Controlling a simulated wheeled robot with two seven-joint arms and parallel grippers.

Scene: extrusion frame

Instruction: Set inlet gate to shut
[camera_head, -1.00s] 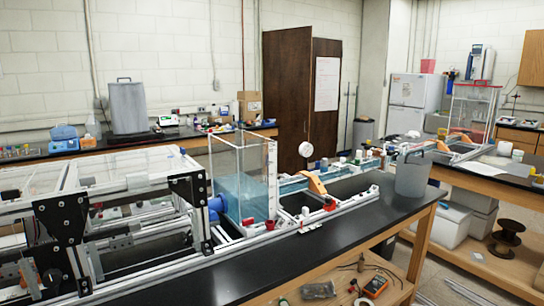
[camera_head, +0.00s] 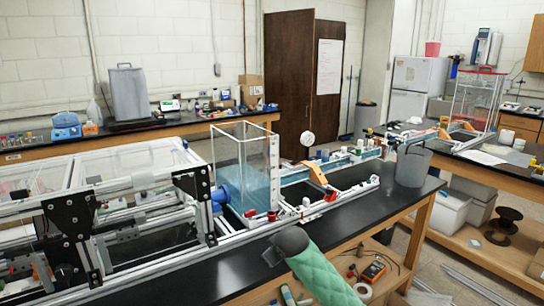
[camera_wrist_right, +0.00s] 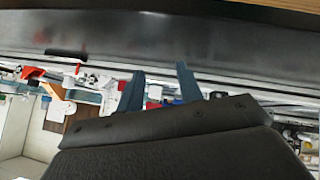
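A clear tank of blue water (camera_head: 243,185) stands on the black bench, joined to an aluminium extrusion frame (camera_head: 165,215). A blue round fitting (camera_head: 221,194) is at the tank's lower left. Small red parts (camera_head: 272,216) sit on the rail at the tank's foot, and another red part (camera_head: 330,195) is farther right. I cannot tell which part is the inlet gate. My right arm's green sleeve rises from the bottom; its dark gripper (camera_head: 272,257) is in front of the tank, apart from it. In the right wrist view its two fingers (camera_wrist_right: 161,70) are spread and empty. My left gripper is not in view.
An orange arch (camera_head: 317,174) spans the channel right of the tank. A grey bucket (camera_head: 411,168) stands at the bench's right end. The black benchtop (camera_head: 350,225) in front of the channel is clear. A tool with an orange face (camera_head: 373,271) lies on the shelf below.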

